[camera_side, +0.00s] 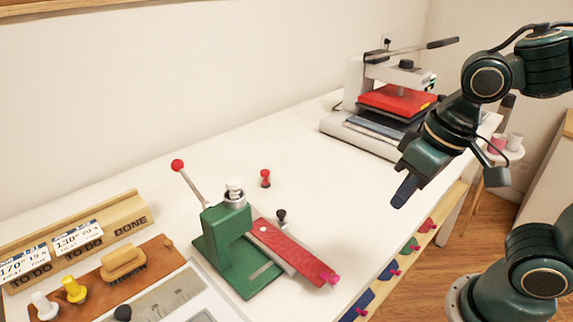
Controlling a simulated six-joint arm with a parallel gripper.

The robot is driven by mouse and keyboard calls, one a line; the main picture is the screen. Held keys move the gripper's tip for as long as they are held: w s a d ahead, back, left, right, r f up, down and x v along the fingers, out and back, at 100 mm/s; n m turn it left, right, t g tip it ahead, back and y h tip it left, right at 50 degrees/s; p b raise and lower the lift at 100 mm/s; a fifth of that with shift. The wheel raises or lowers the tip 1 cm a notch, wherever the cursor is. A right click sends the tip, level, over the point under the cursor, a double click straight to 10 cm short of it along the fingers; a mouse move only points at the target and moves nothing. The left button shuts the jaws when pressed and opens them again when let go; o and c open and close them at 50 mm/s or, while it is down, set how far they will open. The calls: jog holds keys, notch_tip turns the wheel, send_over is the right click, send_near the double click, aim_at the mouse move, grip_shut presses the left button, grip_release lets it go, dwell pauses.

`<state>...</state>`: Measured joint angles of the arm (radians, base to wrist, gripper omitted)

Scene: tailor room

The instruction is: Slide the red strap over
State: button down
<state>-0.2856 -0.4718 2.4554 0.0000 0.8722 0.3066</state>
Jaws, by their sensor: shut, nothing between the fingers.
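The red strap (290,252) lies on a narrow grey rail that runs out from a green hand press (240,250). Its near right end carries a pink tip (330,278), and a light round spot marks its far end next to the press. The press has a lever with a red ball (178,165) raised to the upper left. My gripper (404,190) is shut and empty. In the picture it is above and to the right of the strap, near the table's front edge, clearly apart from it.
A small red peg (265,178) and a black-topped peg (281,217) stand near the press. A heat press (392,105) with a red plate stands at the back right. A brown board (150,262) with a brush and stamps lies left. The white table (330,180) between is clear.

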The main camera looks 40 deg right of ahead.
aim_at(310, 268)
jog(key=s+a+f+g, duration=0.1)
jog(key=a+f+g, duration=0.2)
jog(key=a+f, duration=0.4)
jog(key=a, duration=0.2)
jog(key=shift+a+h, duration=0.3)
jog(key=shift+h, duration=0.1)
jog(key=shift+s+f, duration=0.1)
jog(key=shift+f, duration=0.1)
jog(key=shift+w+d+f, duration=0.1)
jog(key=shift+w+f, duration=0.55)
jog(key=shift+f, duration=0.95)
jog(key=shift+w+a+f, duration=0.1)
jog(key=shift+w+f, duration=0.6)
jog(key=shift+f, duration=0.9)
jog(key=shift+w+d+f, duration=0.1)
jog(key=shift+w+f, duration=0.55)
jog(key=shift+f, duration=0.95)
jog(key=w, duration=0.7)
jog(key=shift+w+d, duration=0.2)
jog(key=shift+w, duration=0.15)
